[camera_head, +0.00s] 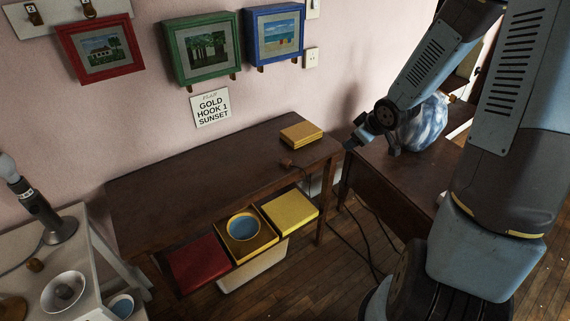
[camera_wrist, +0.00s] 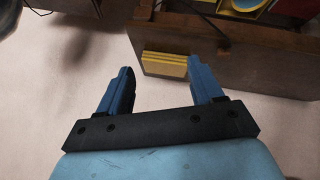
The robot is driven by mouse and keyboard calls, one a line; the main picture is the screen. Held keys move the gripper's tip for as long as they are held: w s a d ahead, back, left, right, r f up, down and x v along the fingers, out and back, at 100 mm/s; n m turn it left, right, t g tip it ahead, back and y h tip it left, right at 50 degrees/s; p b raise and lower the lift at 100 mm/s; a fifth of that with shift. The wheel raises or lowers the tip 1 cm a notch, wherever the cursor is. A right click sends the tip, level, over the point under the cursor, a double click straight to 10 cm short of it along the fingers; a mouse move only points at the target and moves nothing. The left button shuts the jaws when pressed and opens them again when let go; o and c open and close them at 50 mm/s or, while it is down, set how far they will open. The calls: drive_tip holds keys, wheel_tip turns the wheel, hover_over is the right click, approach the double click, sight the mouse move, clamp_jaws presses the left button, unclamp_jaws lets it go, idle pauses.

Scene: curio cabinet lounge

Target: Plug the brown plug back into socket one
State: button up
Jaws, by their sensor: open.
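A small brown plug (camera_head: 287,162) lies on the dark wooden table near its front right edge, with a dark cord running from it over the edge. A dark shape that may be the plug shows beside the right finger in the wrist view. My gripper (camera_head: 371,147) is open and empty, apart from the plug and to its right; its two blue fingers also show in the wrist view (camera_wrist: 159,67). A pale wall plate with socket holes (camera_head: 311,58) is on the wall right of the blue picture. Another plate (camera_head: 313,8) is above it. I cannot read a number on either.
A yellow stack (camera_head: 301,133) sits at the table's back right, also seen in the wrist view (camera_wrist: 165,65). A blue-white vase (camera_head: 424,122) stands right of my gripper. Cords hang between the tables.

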drive_tip(key=a+f+n+y, duration=0.1)
drive_tip(key=a+f+y, duration=0.25)
drive_tip(key=f, duration=0.25)
drive_tip(key=n+y, duration=0.1)
drive_tip(key=y, duration=0.4)
approach(287, 161)
drive_tip(key=shift+x, duration=4.5)
drive_tip(key=c, duration=1.1)
drive_tip(key=shift+o, duration=0.2)
